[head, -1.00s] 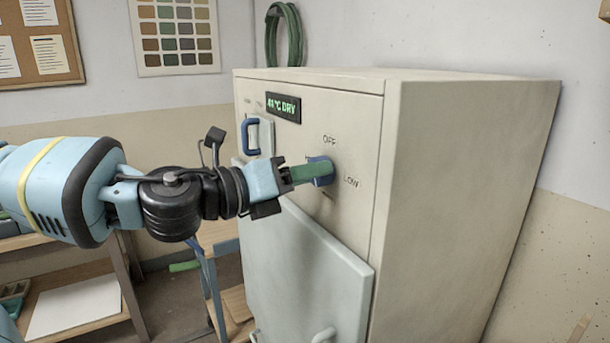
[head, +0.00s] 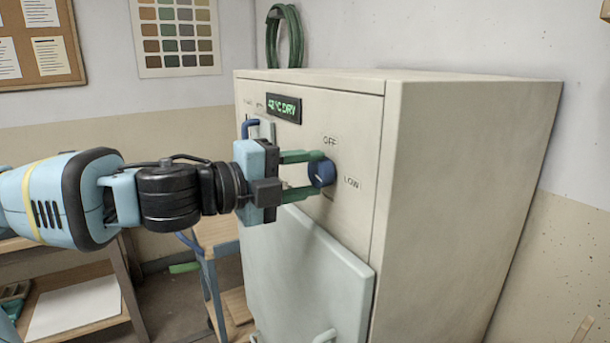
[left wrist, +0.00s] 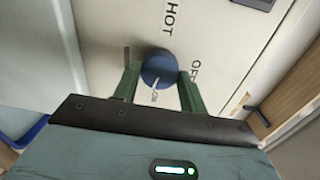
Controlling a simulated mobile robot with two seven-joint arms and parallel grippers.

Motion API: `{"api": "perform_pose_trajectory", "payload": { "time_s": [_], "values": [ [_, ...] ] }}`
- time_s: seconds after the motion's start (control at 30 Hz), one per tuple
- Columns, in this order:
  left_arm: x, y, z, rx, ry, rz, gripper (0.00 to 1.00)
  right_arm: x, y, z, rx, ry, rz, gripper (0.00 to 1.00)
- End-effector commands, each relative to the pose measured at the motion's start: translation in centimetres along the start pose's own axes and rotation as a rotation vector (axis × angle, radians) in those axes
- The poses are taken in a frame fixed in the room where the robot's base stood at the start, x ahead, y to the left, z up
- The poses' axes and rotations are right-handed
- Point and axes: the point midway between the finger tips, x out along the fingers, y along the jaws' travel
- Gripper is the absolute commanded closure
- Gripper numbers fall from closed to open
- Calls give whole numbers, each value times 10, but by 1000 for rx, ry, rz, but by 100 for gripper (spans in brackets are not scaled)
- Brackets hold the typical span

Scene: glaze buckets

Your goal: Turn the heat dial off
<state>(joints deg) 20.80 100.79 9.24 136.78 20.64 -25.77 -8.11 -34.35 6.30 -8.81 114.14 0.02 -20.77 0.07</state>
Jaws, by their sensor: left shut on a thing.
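The heat dial (head: 321,173) is a round blue knob on the front of the cream cabinet, with OFF printed above it and LOW to its right in the head view. My left gripper (head: 312,175) has its two green fingers on either side of the dial, one above the other, shut on it. In the left wrist view the dial (left wrist: 159,69) sits between the fingers, with HOT above it and OFF to its right. A pale pointer mark on the dial points down there, towards the side away from HOT. My right gripper is not in view.
A display (head: 284,108) on the cabinet (head: 470,200) reads about 42 °C DRY. The grey cabinet door (head: 310,270) is below. A wooden shelf (head: 90,328) stands at lower left.

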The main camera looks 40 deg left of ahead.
Motion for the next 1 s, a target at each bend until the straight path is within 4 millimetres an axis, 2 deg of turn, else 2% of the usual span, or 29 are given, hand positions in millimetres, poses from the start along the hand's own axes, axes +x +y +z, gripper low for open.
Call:
{"api": "perform_pose_trajectory", "payload": {
  "time_s": [0.57, 1.0],
  "values": [
    [0, 1, 1, -549, 34, 6, 81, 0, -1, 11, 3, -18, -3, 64],
    [0, 2, 2, -965, 58, 10, 81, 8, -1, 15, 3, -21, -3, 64]
  ]
}}
